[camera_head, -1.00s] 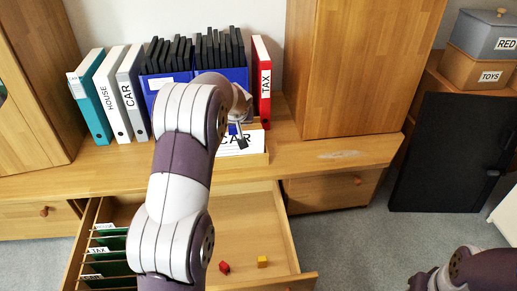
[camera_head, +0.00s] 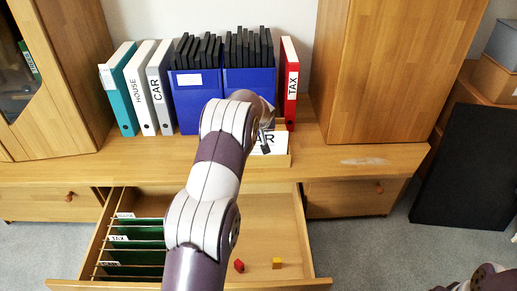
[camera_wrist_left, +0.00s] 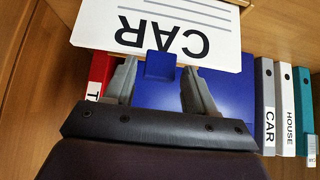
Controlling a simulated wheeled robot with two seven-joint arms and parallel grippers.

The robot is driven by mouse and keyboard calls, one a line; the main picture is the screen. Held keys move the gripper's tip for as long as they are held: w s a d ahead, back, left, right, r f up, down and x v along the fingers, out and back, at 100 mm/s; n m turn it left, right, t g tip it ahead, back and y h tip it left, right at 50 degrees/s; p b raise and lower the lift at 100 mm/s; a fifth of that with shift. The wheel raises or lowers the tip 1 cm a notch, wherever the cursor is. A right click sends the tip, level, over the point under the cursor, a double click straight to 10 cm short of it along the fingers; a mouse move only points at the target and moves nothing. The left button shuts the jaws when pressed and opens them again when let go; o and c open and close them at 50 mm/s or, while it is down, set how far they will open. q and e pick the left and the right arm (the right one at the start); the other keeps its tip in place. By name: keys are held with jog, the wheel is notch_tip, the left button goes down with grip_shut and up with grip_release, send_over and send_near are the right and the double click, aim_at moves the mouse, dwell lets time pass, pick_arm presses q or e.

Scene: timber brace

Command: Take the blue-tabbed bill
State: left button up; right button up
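The bill is a white sheet marked CAR (camera_head: 274,144) with a blue tab (camera_wrist_left: 160,66). It stands in a shallow wooden tray (camera_head: 277,162) on the desk, in front of the blue binders. In the left wrist view the sheet (camera_wrist_left: 210,38) appears upside down. My left gripper (camera_wrist_left: 160,88) is open, with one finger on each side of the blue tab; a gap shows on both sides. In the head view my left gripper (camera_head: 266,141) covers part of the sheet and hides the tab. My right gripper is out of view; only part of my right arm shows at bottom right.
Blue binders (camera_head: 250,80) stand behind the tray, with a red TAX binder (camera_head: 290,85) to their right and HOUSE and CAR binders to their left.

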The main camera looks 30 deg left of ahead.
pick_arm(q)
grip_shut()
notch_tip(320, 180, up, 11)
jog(key=p, duration=0.8)
jog(key=shift+p, duration=0.3)
dwell(0.3)
dwell(0.4)
